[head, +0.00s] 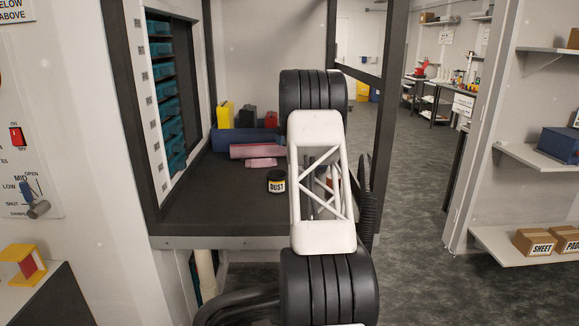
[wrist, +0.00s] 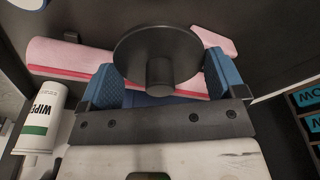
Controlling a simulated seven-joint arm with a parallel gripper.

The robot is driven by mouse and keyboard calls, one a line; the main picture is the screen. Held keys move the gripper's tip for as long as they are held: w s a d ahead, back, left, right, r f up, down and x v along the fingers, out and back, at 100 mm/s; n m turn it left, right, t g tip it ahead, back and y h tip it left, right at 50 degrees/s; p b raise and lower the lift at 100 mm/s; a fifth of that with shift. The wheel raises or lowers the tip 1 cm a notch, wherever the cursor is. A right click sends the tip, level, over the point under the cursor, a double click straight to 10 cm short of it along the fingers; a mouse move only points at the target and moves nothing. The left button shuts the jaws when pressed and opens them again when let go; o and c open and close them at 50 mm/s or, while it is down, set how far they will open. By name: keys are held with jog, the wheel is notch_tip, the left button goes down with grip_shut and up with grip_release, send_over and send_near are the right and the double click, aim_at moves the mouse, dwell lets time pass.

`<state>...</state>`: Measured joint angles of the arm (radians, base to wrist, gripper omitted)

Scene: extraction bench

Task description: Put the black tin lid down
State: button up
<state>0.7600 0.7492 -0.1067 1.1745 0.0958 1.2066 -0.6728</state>
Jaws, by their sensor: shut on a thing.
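The black tin lid (wrist: 152,46) shows in the wrist view as a round dark disc with a short knob facing the camera. In the head view a small dark tin labelled DUST (head: 277,183) stands on the dark bench top (head: 215,205). My arm hides the gripper and lid in that view.
Yellow, black and red items stand at the back. A white WIPE can (wrist: 40,117) stands left in the wrist view. Teal drawers (head: 165,95) line the left wall. Bench left of the tin is clear.

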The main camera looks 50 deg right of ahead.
jog(key=shift+w+d+f+m+h, duration=0.1)
jog(key=shift+w+d+f+m, duration=0.1)
jog(key=shift+w+d+m, duration=0.4)
jog(key=shift+w+d+f+m+h, duration=0.1)
jog(key=shift+w+d+f+m, duration=0.1)
jog(key=shift+w+d+m, duration=0.35)
jog(key=shift+w+d+f+m+h, duration=0.1)
jog(key=shift+w+d+f+m, duration=0.2)
jog(key=shift+d, duration=0.5)
jog(key=shift+r, duration=0.1)
jog(key=shift+f, duration=3.15)
jog(key=shift+f, duration=0.15)
jog(key=shift+f, duration=1.75)
jog(key=shift+f, duration=0.1)
jog(key=o, duration=0.6)
